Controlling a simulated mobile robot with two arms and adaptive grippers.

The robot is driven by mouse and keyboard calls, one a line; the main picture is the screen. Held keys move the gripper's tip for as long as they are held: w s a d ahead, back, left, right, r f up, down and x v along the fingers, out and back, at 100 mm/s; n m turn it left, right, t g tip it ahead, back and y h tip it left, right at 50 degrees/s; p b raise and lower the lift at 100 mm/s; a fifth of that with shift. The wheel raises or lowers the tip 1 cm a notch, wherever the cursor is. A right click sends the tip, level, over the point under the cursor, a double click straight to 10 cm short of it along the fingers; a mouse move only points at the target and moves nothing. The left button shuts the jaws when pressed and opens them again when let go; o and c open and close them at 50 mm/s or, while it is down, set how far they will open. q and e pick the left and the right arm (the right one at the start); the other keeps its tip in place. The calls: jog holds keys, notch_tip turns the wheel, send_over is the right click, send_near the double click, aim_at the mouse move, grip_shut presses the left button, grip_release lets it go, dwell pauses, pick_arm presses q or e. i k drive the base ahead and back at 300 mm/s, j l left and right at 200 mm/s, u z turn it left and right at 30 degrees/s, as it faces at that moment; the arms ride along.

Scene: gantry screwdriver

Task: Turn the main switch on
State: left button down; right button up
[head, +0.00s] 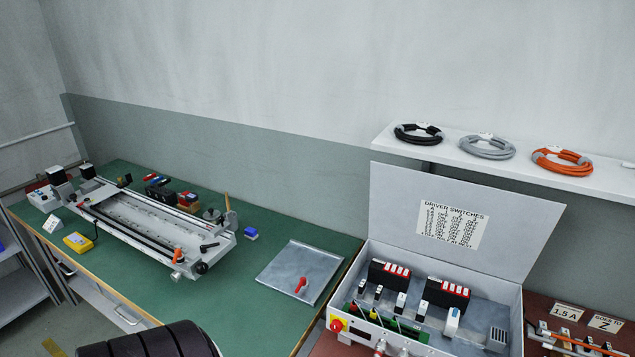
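A red rotary knob on a yellow plate (337,325), which looks like the main switch, is on the front left of an open grey control box (515,320). Its exact turn position is too small to tell. The box lid (400,205) stands up at the back and carries a printed "DRIVER SWITCHES" sheet (452,227). Inside are black driver modules (388,275), a green terminal strip (385,318) and several small white-topped parts. Neither of my grippers shows. A dark ribbed part at the bottom left looks like my arm.
A gantry rig (150,230) stands on the green table (220,300) at the left. A grey plate (298,268) with a red handle (301,284) lies between rig and box. A wall shelf (460,147) holds coiled cables. Label cards (566,311) and tools lie at the right.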

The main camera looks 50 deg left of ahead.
aim_at(336, 327)
jog(key=u, duration=1.45)
jog(key=j+z, duration=0.4)
jog(key=j, duration=0.8)
jog(key=i, duration=0.05)
